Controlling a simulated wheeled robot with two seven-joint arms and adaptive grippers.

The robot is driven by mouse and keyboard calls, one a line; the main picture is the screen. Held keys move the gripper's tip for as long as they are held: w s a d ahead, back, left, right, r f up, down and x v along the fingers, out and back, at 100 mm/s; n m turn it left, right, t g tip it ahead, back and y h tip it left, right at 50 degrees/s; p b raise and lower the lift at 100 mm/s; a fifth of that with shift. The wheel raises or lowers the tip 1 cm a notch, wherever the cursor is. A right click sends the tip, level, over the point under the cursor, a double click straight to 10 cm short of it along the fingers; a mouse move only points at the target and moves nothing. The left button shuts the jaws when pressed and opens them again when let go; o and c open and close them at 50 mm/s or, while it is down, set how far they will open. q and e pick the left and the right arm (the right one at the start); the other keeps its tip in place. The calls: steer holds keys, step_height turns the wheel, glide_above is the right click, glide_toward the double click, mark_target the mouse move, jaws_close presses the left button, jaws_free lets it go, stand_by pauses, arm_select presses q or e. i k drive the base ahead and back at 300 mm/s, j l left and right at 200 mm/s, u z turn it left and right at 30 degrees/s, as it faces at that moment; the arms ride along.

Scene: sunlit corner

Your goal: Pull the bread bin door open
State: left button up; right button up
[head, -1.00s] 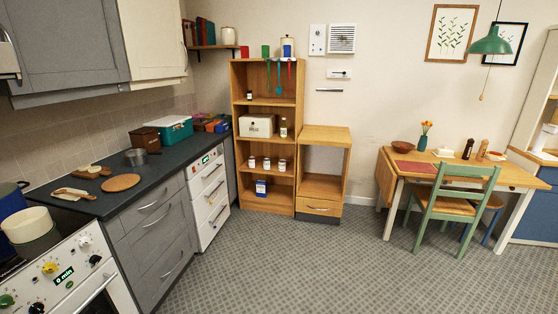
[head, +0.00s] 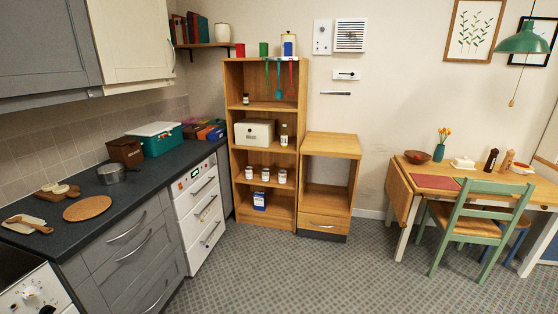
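The bread bin appears to be the cream box (head: 253,132) on a middle shelf of the wooden shelf unit. Its front faces me and looks shut. Small dark marks show on the front, too small to read. A bottle (head: 284,134) stands close to its right side on the same shelf. Neither of my grippers is in view.
The shelf unit (head: 231,170) stands against the back wall, with a low wooden cabinet (head: 332,140) at its right. A dark worktop (head: 140,188) with drawers runs along the left. A green chair (head: 470,222) and table stand right. The grey floor (head: 330,275) between is clear.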

mark_target(245, 135)
steer(key=i, duration=3.8)
steer(key=u, duration=0.3)
